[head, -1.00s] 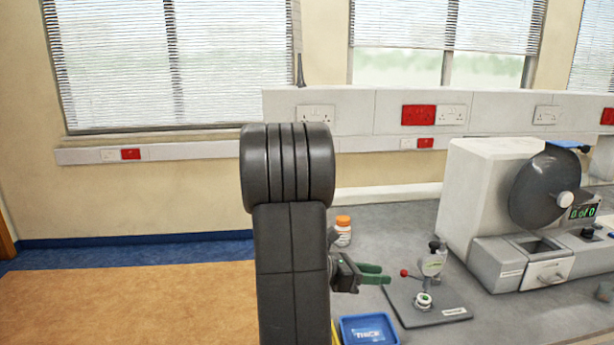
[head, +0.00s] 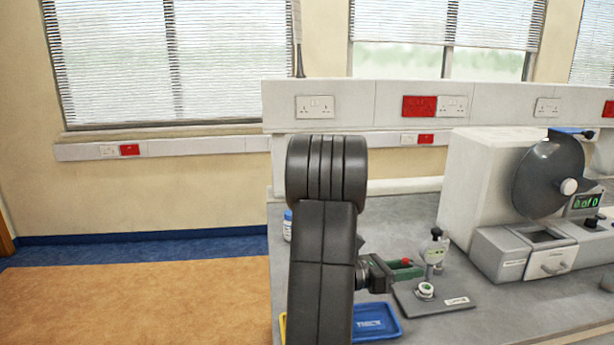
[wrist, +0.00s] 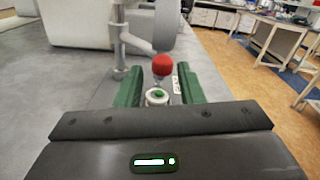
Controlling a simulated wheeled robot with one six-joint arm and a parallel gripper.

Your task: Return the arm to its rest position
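My gripper (head: 408,270) is at the end of my dark arm, over the bench left of the machine. In the wrist view its two green fingers (wrist: 160,84) stand apart, so it is open. A hand-lever press with a red knob (head: 406,262) stands right by the fingertips on a dark baseplate (head: 452,302). In the wrist view the red knob (wrist: 162,66) and a round white part with a green spot (wrist: 157,96) show between the fingers. I see nothing gripped. My upper arm stands upright and hides part of the bench.
A blue tray (head: 378,324) lies on the bench below my gripper. A white bottle (head: 287,226) stands left of my arm. A white machine with a dark drum (head: 548,178) and a drawer (head: 551,262) fills the right. The floor at left (head: 140,300) is clear.

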